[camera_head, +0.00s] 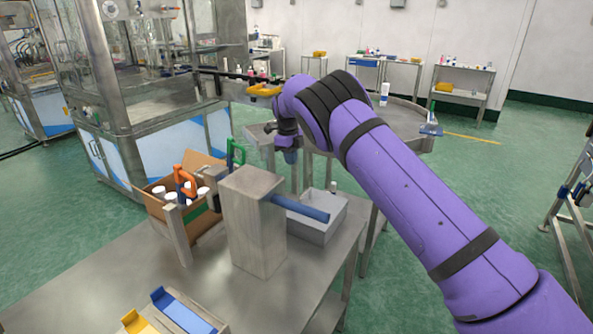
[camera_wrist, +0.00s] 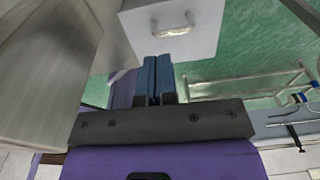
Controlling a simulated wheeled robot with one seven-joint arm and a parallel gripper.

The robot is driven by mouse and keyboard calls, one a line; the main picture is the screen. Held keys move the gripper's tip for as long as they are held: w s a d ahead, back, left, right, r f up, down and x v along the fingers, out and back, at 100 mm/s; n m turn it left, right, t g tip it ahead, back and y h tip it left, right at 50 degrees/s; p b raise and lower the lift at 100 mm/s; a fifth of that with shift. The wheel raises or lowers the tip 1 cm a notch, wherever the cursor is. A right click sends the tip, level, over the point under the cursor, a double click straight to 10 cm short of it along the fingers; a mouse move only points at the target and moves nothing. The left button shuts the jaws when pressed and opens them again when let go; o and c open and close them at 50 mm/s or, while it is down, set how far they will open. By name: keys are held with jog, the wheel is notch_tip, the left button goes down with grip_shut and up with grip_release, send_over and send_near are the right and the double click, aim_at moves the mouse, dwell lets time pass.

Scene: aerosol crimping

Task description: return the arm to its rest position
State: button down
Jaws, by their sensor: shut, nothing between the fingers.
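My purple arm (camera_head: 410,190) reaches from the lower right of the head view up to the middle, bending down at its wrist. My gripper (camera_head: 290,157) points down there, over the gap near the back of the steel table, and is largely hidden by the arm's own end. In the wrist view my gripper (camera_wrist: 156,64) shows two blue fingers side by side, shut together with nothing held. A grey box with a handle (camera_wrist: 170,27) is beyond the fingertips, apart from them.
The steel table (camera_head: 110,270) carries a tall steel block (camera_head: 255,215) with a blue lever (camera_head: 300,208), a grey box (camera_head: 322,222) and an open carton (camera_head: 205,222) of white-capped cans. A round steel table (camera_head: 405,122) stands behind my arm. Green floor (camera_head: 480,180) lies free to the right.

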jog(key=s+d+r+n+y, duration=0.1)
jog(key=s+d+r+n, duration=0.15)
jog(key=d+r, duration=0.45)
jog(key=s+d+r+n, duration=0.2)
jog(key=s+d+r, duration=0.1)
jog(key=r, duration=0.7)
jog(key=s+d+r+n+t+y, duration=0.1)
jog(key=s+d+r+n, duration=0.2)
jog(key=s+d+r, duration=0.3)
jog(key=s+d+r+n+t, duration=0.1)
jog(key=s+d+r+n, duration=0.2)
jog(key=s+r, duration=0.5)
jog(key=s+d+r+n+t, duration=0.15)
jog(key=s+n, duration=0.25)
jog(key=s, duration=0.6)
jog(key=s+d+r+n, duration=0.1)
jog(key=s+d+n, duration=0.2)
jog(key=s, duration=0.7)
jog(key=s+f+n+t, duration=0.1)
jog(key=s+f+n, duration=0.2)
jog(key=s, duration=0.5)
jog(key=s+f+n+t+h, duration=0.1)
jog(key=s+f+n, duration=0.2)
jog(key=s, duration=0.6)
jog(key=shift+s+d+n, duration=0.3)
jog(key=shift+d+n, duration=0.15)
jog(key=shift+n, duration=0.5)
jog(key=shift+f, duration=0.1)
